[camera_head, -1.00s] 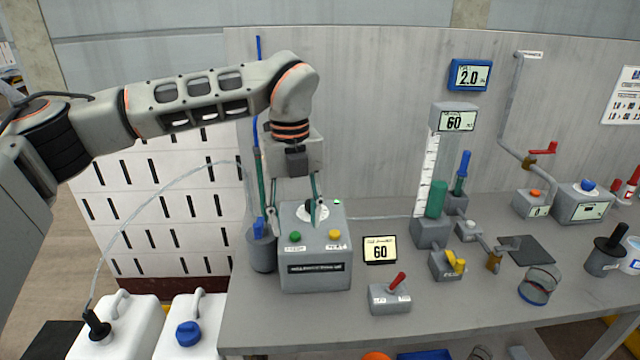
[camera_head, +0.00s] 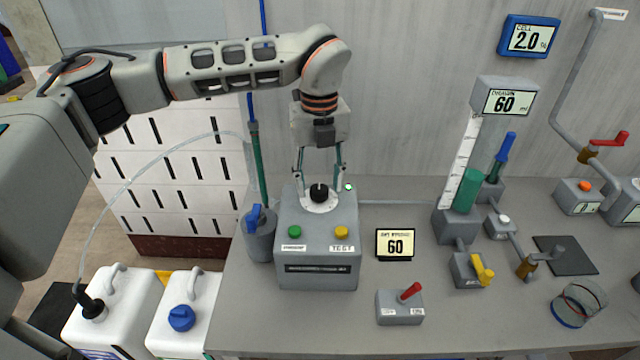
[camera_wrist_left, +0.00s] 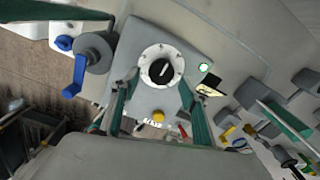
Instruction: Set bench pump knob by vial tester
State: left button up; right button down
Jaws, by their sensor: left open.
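The bench pump is a grey box (camera_head: 300,262) with a green button (camera_head: 294,231), a yellow button (camera_head: 341,232) and a lit green lamp (camera_head: 348,187). Its black knob (camera_head: 319,192) sits on a white dial on top; it also shows in the left wrist view (camera_wrist_left: 161,70) with a white pointer mark. My left gripper (camera_head: 320,180) points down over the knob, its open fingers on either side of the dial, apart from the knob. The vial tester is hard to single out; a small display (camera_head: 396,243) reads 60. My right gripper is out of view.
A blue-handled valve (camera_head: 257,222) stands left of the pump. A red-lever switch box (camera_head: 400,305) stands front right. A column with a display reading 60 (camera_head: 508,102) and a blue display reading 2.0 (camera_head: 529,36) are at right. White canisters (camera_head: 185,310) stand below left.

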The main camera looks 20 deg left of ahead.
pick_arm(q)
jog(key=shift+w+f, duration=0.1)
jog(key=shift+f, duration=1)
jog(key=c, duration=1.1)
